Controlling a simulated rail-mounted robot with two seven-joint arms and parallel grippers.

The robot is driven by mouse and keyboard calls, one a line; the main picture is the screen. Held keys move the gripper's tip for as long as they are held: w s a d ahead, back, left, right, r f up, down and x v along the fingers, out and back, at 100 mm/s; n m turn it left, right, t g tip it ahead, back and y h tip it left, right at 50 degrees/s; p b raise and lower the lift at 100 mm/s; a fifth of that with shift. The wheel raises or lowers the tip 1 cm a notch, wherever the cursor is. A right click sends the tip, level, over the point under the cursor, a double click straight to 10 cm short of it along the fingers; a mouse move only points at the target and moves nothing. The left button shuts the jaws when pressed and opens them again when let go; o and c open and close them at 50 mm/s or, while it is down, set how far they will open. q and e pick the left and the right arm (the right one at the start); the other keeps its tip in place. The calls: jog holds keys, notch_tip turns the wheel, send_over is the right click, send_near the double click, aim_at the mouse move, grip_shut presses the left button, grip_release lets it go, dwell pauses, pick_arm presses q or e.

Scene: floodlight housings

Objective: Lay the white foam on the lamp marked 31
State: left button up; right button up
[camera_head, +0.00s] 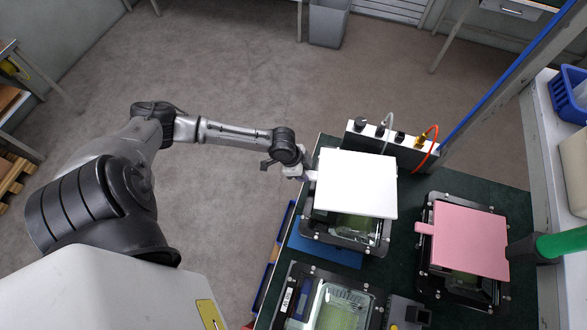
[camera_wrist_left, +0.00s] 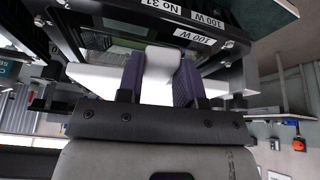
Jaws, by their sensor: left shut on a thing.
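The white foam (camera_head: 357,183) is a flat square sheet with a small tab. My left gripper (camera_head: 308,175) is shut on that tab at the sheet's left edge; in the left wrist view the purple fingers grip the white tab (camera_wrist_left: 160,88). The foam lies over the back part of a black-framed lamp (camera_head: 347,236), whose glass shows in front of it. I cannot tell whether the foam touches the lamp. In the wrist view this lamp (camera_wrist_left: 235,47) bears labels reading "No 31" and "100 W". My right gripper is not in view.
A pink foam sheet (camera_head: 470,240) lies on another lamp at the right. A third, uncovered lamp (camera_head: 325,305) stands at the front. A grey box with knobs and cables (camera_head: 390,142) stands behind the foam. A green and black cylinder (camera_head: 558,243) reaches in from the right.

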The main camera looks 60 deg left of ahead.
pick_arm(q)
jog(key=shift+w+r+m, duration=0.1)
jog(key=shift+w+m, duration=0.1)
jog(key=shift+m, duration=0.5)
jog(key=shift+s+r+p, duration=0.1)
jog(key=shift+p, duration=0.3)
notch_tip(320, 180, down, 7)
jog(key=b, duration=0.4)
dwell(0.3)
jog(key=o, duration=1)
jog(key=shift+a+r, duration=0.1)
jog(key=shift+r, duration=0.1)
